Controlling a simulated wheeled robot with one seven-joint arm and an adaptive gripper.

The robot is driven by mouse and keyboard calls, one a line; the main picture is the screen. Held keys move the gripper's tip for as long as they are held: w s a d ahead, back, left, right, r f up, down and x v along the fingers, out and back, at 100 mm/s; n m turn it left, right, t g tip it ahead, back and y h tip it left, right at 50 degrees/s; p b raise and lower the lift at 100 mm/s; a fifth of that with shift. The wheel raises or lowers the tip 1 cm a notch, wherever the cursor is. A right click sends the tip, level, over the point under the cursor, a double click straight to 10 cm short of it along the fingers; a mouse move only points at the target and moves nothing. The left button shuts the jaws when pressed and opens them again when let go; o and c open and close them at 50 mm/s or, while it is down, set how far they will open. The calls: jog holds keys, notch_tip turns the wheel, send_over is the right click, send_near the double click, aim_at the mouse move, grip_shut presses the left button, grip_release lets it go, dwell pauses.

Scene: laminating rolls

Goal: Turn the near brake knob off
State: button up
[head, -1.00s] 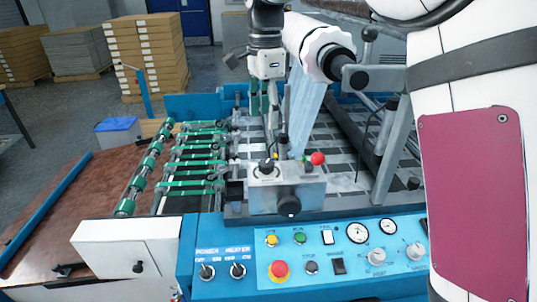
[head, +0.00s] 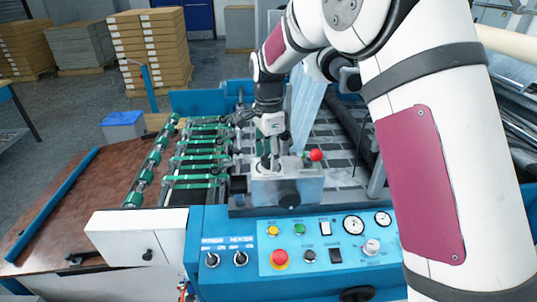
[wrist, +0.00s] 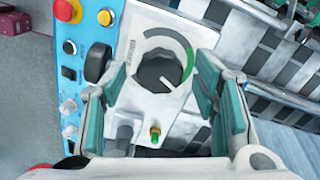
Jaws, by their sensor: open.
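The brake knob (wrist: 160,72) is a dark grey round dial on the pale top of a small control box (head: 272,188). A green and grey arc runs around it, and its short white pointer line is turned towards the lower right in the wrist view, on the green arc's side. My gripper (wrist: 162,80) is open, with one teal-padded finger on either side of the knob. I cannot tell whether the pads touch it. In the head view my gripper (head: 268,147) is low over the box top and mostly hides the knob.
A red ball-ended lever (head: 316,155) stands at the box's right, and a black handwheel (head: 289,200) is on its front. The blue panel (head: 215,275) with a red stop button (head: 280,259) lies in front.

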jog(key=c, duration=1.2)
jog(key=shift+o, duration=0.2)
